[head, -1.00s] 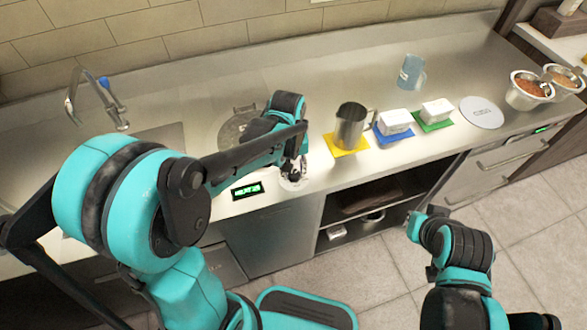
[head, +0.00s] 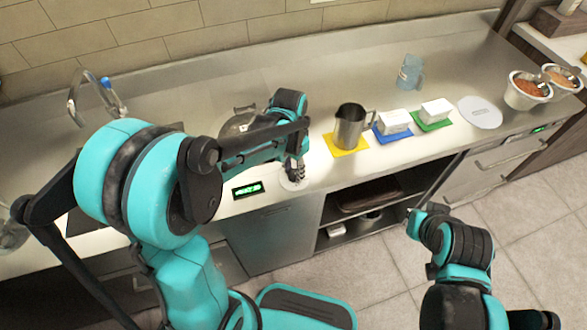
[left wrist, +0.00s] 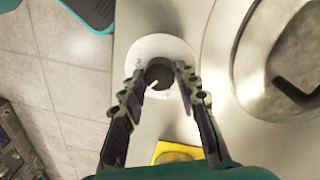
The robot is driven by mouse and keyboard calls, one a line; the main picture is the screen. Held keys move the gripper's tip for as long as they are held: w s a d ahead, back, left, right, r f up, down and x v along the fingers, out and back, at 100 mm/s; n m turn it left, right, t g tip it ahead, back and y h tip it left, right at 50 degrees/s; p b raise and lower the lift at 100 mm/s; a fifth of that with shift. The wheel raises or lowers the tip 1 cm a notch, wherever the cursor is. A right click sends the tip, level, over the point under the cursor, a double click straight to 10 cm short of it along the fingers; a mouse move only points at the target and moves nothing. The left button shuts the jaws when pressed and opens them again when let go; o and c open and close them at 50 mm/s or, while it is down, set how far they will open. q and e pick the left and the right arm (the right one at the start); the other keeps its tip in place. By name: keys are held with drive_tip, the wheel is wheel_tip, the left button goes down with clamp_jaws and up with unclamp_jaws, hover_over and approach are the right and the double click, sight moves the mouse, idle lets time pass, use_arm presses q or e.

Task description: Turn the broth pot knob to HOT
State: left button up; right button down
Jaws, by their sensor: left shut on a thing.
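The broth pot (head: 238,124) is set in the counter, partly hidden behind my left arm; its round metal lid (left wrist: 262,50) fills the right of the left wrist view. The knob (left wrist: 158,73) is small and black with a pale pointer line, on a round white dial (left wrist: 160,46) beside the pot. My left gripper (head: 293,178) points down at the dial. In the left wrist view its fingers are shut on the knob, one on each side. The dial's marks are too small to read. My right gripper (head: 417,222) hangs empty in front of the counter; its jaws are unclear.
A small green-lit display (head: 248,190) sits left of the dial; its text is unreadable. A metal pitcher (head: 350,128) stands on a yellow mat (head: 347,151) to the right. White blocks on coloured mats, a blue cup (head: 410,73) and a white disc (head: 480,112) stand farther right.

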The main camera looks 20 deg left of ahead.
use_arm(q)
drive_tip(key=m, duration=1.1)
drive_tip(key=shift+d+y+p, duration=0.1)
drive_tip(key=shift+y+p, duration=0.2)
drive_tip(key=shift+p, duration=0.05)
drive_tip(key=shift+m, duration=0.5)
drive_tip(key=o, duration=1.2)
drive_tip(key=shift+c, duration=0.2)
wheel_tip(320, 180, up, 12)
drive_tip(key=shift+w, duration=0.4)
